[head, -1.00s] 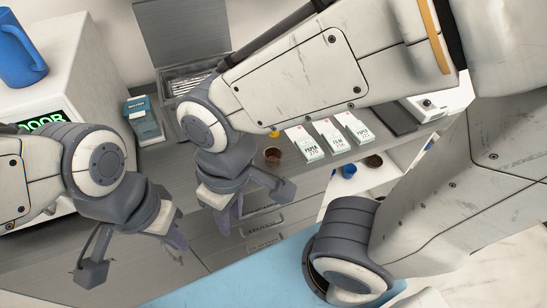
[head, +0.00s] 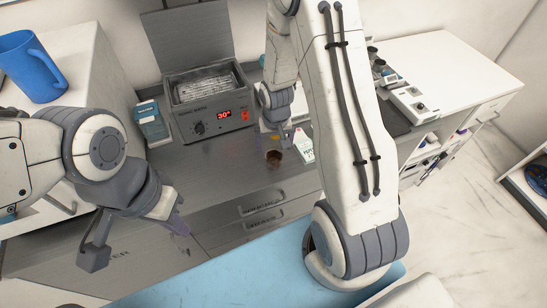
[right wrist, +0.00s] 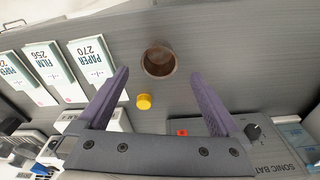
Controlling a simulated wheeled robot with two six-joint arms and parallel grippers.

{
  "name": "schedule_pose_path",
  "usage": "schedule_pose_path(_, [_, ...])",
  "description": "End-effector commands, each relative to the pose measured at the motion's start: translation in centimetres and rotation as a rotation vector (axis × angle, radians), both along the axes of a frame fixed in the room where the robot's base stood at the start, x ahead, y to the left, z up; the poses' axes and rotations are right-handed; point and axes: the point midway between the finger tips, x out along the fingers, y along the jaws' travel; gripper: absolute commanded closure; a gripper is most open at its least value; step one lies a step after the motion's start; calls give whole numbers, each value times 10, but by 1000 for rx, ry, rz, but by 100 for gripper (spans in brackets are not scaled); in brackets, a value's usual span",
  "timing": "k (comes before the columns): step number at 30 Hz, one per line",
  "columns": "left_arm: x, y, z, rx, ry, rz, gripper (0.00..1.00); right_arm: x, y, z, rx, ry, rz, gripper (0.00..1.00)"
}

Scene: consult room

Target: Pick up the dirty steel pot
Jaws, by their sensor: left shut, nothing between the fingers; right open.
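The dirty steel pot (head: 273,157) is a small open cup with a brown inside. It stands upright on the grey counter in front of the sonic bath. My right gripper (head: 278,138) is just behind and above it, pointing down. In the right wrist view the pot (right wrist: 158,68) shows ahead of my open fingers (right wrist: 160,76), centred between the tips, with nothing held. I cannot tell how high the tips are above it. My left gripper (head: 178,224) is shut and empty, in front of the counter at the left.
The sonic bath (head: 212,112) stands behind the pot, with a blue-white box (head: 152,123) to its left. White packets (right wrist: 95,68) and a yellow cap (right wrist: 144,101) lie near the pot. A blue jug (head: 32,68) stands far left. The counter left of the pot is clear.

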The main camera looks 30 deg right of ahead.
Motion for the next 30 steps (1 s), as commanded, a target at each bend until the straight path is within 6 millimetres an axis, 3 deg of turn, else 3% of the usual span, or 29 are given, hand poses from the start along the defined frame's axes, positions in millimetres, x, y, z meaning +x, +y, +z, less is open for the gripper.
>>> schedule_pose_path(3, [0, 0, 0, 0, 0, 0, 100, 2, 0, -18, 0, 3, 2, 0])
schedule_pose_path(12, [0, 0, -2, 0, 0, 0, 100, 5, -2, -47, 1, 4, 3, 0])
schedule_pose_path(18, [0, 0, -19, 0, 0, 3, 100, 10, -3, -77, 0, 2, 3, 0])
schedule_pose_path(27, [0, 0, -19, 0, 0, 4, 100, 11, -4, -79, 0, 0, 3, 0])
schedule_pose_path(29, [0, 0, -19, 0, 0, 4, 100, 11, -4, -79, 0, 1, 3, 19])
schedule_pose_path(30, [0, 0, -19, 0, 0, 3, 100, 11, -4, -79, 0, 1, 3, 35])
